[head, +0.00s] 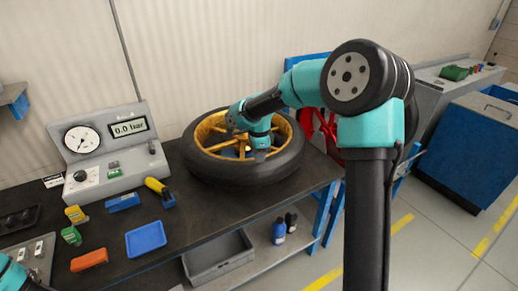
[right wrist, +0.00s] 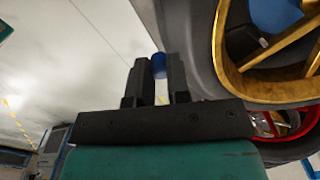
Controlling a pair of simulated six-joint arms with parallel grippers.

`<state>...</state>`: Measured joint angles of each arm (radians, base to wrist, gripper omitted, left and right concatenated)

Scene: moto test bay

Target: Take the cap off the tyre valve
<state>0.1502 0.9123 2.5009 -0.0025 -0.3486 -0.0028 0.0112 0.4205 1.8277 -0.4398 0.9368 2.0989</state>
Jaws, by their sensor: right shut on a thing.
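A wheel with a black tyre (head: 235,178) and a yellow rim (head: 212,128) lies flat on the workbench. My right arm reaches over it, and the right gripper (head: 261,156) points down inside the rim, hiding the valve in the head view. In the right wrist view, my right gripper (right wrist: 160,82) is shut on a small blue cap (right wrist: 159,64) between its fingertips, beside the tyre wall (right wrist: 196,50) and yellow rim (right wrist: 232,75). The valve stem cannot be made out, so I cannot tell whether the cap still touches it. My left gripper's jaws are out of view.
A pressure gauge console (head: 110,150) reading 0.0 bar stands at the left back of the bench. A yellow-handled tool (head: 159,190), a blue tray (head: 146,239) and small coloured blocks lie left of the tyre. A red wheel (head: 318,125) stands behind my right arm.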

